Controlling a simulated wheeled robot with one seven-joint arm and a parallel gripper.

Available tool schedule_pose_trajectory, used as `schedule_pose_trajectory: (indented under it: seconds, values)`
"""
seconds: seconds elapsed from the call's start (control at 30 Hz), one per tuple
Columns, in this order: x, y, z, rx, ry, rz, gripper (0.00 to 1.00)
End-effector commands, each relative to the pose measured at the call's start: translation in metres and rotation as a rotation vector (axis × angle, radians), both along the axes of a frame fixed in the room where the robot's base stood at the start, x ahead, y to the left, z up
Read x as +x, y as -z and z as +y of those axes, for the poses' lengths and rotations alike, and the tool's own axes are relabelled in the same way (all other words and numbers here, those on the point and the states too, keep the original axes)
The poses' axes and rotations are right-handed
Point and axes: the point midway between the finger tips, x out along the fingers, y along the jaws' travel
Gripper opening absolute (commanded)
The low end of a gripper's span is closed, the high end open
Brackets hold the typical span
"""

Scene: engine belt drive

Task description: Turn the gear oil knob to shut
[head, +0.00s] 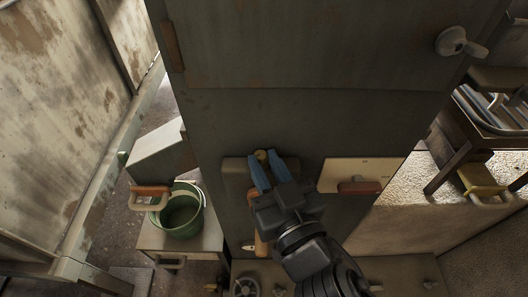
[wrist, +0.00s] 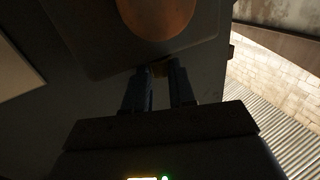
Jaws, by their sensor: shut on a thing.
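My gripper (head: 267,170), with blue fingers, reaches up against a grey plate (head: 232,172) on the dark cabinet front. Its fingertips are at a small yellowish knob (head: 261,156), shut on it; I take this to be the gear oil knob. In the wrist view, my gripper (wrist: 160,78) has a small brownish piece (wrist: 161,68) between its fingertips, mostly in shadow. The knob's markings and exact angle cannot be read. An orange-brown handle (head: 262,244) shows partly behind my gripper; a large orange-brown rounded part (wrist: 160,14) is just beyond the fingertips in the wrist view.
A cream panel with a red-brown handle (head: 359,186) is close to the right of my gripper. A pale knob (head: 454,42) sits at upper right. A green bucket (head: 181,212) stands on a stand at left. A handwheel (head: 246,286) is low down.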

Motion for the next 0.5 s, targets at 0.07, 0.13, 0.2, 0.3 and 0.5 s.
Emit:
schedule_pose_trajectory:
  seconds: [0.07,0.13,0.2,0.3,0.5]
  values:
    - [0.0003,-0.0068,-0.0015,0.0,-0.031,0.003,0.0]
    - [0.0006,-0.0071,-0.0019,0.0,-0.057,0.003,0.0]
    - [0.0007,-0.0065,-0.0021,0.0,-0.08,0.002,0.0]
    - [0.0008,-0.0053,-0.0023,-0.001,-0.109,0.002,0.0]
    - [0.0013,-0.0028,-0.0033,-0.001,-0.145,0.001,0.0]
